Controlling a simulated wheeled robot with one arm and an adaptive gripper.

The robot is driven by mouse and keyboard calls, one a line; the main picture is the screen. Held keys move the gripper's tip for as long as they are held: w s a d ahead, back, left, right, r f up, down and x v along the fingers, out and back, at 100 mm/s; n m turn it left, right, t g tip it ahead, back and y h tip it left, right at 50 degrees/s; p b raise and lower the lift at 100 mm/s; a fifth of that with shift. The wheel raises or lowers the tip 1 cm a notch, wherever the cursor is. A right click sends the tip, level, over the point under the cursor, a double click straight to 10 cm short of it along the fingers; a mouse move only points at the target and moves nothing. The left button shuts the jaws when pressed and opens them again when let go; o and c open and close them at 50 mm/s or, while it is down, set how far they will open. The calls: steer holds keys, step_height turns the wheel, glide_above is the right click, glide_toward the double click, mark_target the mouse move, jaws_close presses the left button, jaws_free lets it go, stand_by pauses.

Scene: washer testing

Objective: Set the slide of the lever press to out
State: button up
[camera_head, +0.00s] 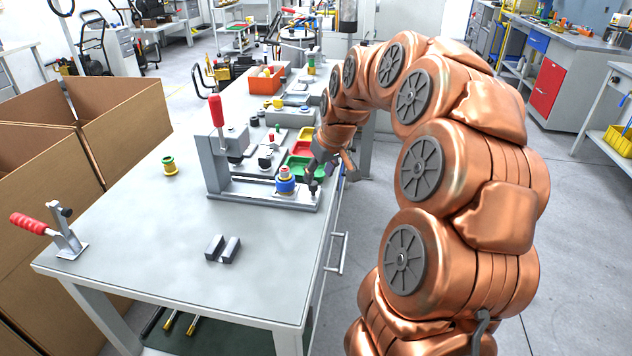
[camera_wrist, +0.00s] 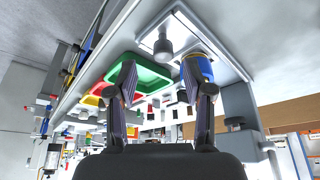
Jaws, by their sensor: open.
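The lever press (camera_head: 215,155) is a grey frame on the table with a red-handled lever raised. Its long base (camera_head: 240,190) runs to the right. A blue cylindrical part with a lighter top (camera_head: 285,181) sits on the base, right of the press head; it shows in the wrist view (camera_wrist: 198,69). A dark knob (camera_head: 313,188) stands at the base's right end; in the wrist view the grey knob (camera_wrist: 163,46) lies beyond and between my fingertips. My gripper (camera_wrist: 162,82) is open, fingers apart, nothing between them. In the head view its fingertips (camera_head: 316,172) are close to the knob; contact cannot be told.
A green tray (camera_wrist: 148,74) lies close to my gripper, with red and yellow trays (camera_head: 306,133) behind. The front of the table is mostly clear.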

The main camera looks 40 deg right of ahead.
steer(key=v, duration=0.6)
steer(key=shift+s+r, duration=0.2)
steer(key=shift+r, duration=0.05)
stand_by(0.5)
steer(key=s+a+f+g, duration=0.2)
steer(key=s+a+f, duration=0.1)
steer(key=s+a, duration=0.4)
steer(key=s+a+f+g, duration=0.1)
steer(key=s+a+f, duration=0.1)
steer(key=s+a, duration=0.5)
steer(key=s+a+f+g, duration=0.2)
steer(key=s+a+f, duration=0.1)
steer(key=s+a, duration=0.4)
steer(key=shift+s+a+f+n+g, duration=0.3)
steer(key=shift+s+f+n, duration=0.1)
steer(key=shift+s, duration=0.15)
steer(key=s+a+f+g, duration=0.1)
steer(key=s+f+g, duration=0.15)
steer(key=s, duration=0.65)
step_height(320, 180, up, 15)
steer(key=t+p, duration=0.1)
steer(key=p, duration=1.3)
steer(key=shift+w+a+m+t, duration=0.2)
steer(key=shift+w+m+t, duration=0.1)
steer(key=shift+t, duration=0.05)
